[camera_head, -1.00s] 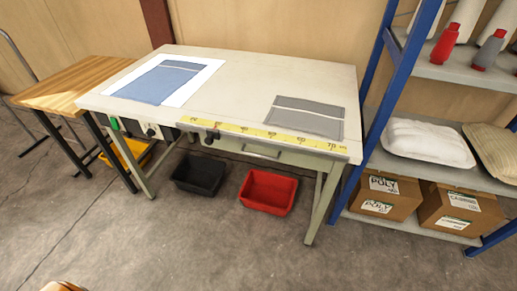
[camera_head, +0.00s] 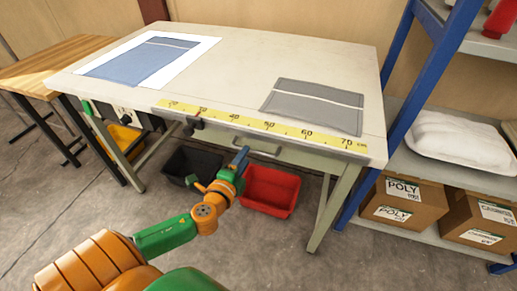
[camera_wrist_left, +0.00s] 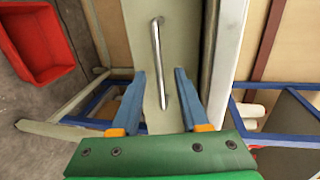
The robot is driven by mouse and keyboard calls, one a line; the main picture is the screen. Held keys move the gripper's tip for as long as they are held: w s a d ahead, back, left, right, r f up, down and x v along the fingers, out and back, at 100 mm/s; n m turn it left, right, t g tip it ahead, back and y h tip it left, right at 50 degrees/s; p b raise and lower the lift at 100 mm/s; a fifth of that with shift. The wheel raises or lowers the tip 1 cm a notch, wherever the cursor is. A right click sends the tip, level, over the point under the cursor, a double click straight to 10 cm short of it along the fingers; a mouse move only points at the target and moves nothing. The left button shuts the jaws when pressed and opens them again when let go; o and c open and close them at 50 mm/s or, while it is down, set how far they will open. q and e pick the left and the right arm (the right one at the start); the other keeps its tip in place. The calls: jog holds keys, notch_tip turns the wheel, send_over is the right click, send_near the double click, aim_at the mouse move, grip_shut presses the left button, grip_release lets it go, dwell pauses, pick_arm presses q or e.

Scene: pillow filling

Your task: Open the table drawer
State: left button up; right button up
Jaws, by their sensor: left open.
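The table drawer (camera_head: 290,154) is a pale grey-green front under the white table top (camera_head: 240,85), and it looks shut. Its metal bar handle (camera_head: 257,149) shows in the head view, just beyond my left gripper (camera_head: 219,166). In the left wrist view the handle (camera_wrist_left: 157,60) runs lengthwise on the drawer front (camera_wrist_left: 140,30). Its near end lies between the two blue fingers of my left gripper (camera_wrist_left: 158,80). The fingers are open, with room on both sides of the handle, and they do not grip it. My right gripper is not in view.
A yellow ruler strip (camera_head: 270,125) runs along the table's front edge. A black bin (camera_head: 185,160) and a red bin (camera_head: 284,191) stand beneath the table. A blue-framed shelf (camera_head: 407,85) with boxes (camera_head: 400,201) stands close on the right. A wooden table (camera_head: 40,65) is at left.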

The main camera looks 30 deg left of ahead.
pick_arm(q)
jog(key=x, duration=0.5)
jog(key=shift+a+f, duration=0.1)
jog(key=shift+f, duration=0.05)
jog(key=shift+s, duration=0.1)
grip_shut()
dwell(1.1)
